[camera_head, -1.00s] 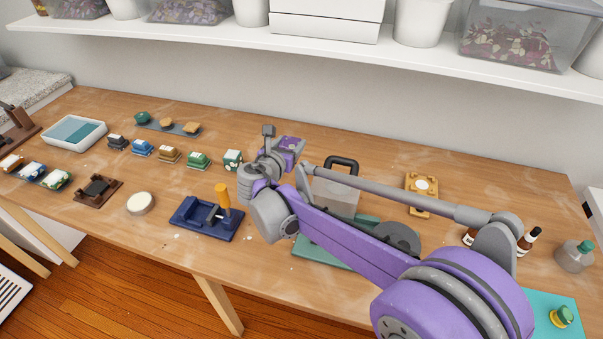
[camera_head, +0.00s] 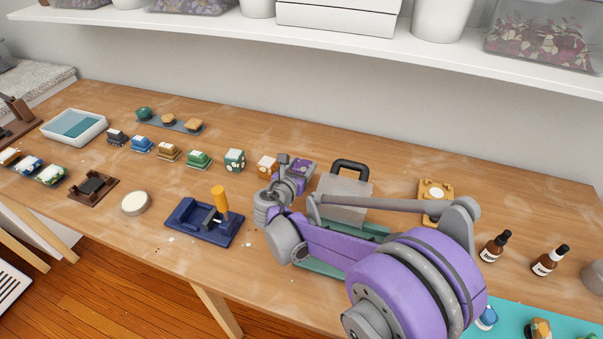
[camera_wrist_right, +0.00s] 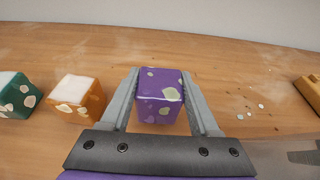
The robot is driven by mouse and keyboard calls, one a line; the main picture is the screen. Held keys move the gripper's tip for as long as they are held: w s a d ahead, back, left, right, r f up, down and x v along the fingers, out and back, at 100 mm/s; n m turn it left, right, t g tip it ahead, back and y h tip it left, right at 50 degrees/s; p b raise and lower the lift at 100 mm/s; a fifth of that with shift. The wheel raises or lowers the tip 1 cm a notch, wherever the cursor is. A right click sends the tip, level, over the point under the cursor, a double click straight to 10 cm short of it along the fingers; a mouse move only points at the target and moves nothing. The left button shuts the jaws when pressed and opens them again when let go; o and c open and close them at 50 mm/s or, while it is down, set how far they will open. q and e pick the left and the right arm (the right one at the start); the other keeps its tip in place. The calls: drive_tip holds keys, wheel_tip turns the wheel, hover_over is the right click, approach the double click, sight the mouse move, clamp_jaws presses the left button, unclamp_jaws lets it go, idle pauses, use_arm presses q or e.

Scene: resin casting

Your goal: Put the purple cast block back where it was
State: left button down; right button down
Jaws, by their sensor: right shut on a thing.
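The purple cast block (camera_wrist_right: 159,95) with pale flecks sits between the two fingers of my right gripper (camera_wrist_right: 161,98) in the right wrist view. The gripper is shut on it. In the head view the purple block (camera_head: 300,168) shows just past my right gripper (camera_head: 292,172), towards the back of the table. An orange block (camera_wrist_right: 78,98) stands left of it with a gap, and a green block (camera_wrist_right: 18,95) stands further left. In the head view these are the orange block (camera_head: 267,165) and green block (camera_head: 235,160). Whether the purple block touches the table is hard to tell. My left gripper is out of view.
A row of small coloured pieces (camera_head: 170,152) continues left along the table. A navy clamp fixture (camera_head: 205,222) with an orange handle stands in front. A grey case (camera_head: 344,190) with a black handle and a yellow fixture (camera_head: 435,192) lie right. Dropper bottles (camera_head: 495,247) stand further right.

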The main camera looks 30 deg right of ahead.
drive_tip(key=shift+f, duration=1.25)
drive_tip(key=shift+f+b, duration=0.15)
drive_tip(key=shift+b, duration=0.15)
drive_tip(key=shift+c, duration=0.6)
unclamp_jaws()
drive_tip(key=shift+r, duration=0.3)
drive_tip(key=p+v, duration=0.1)
drive_tip(key=v, duration=1.1)
drive_tip(key=shift+f, duration=0.1)
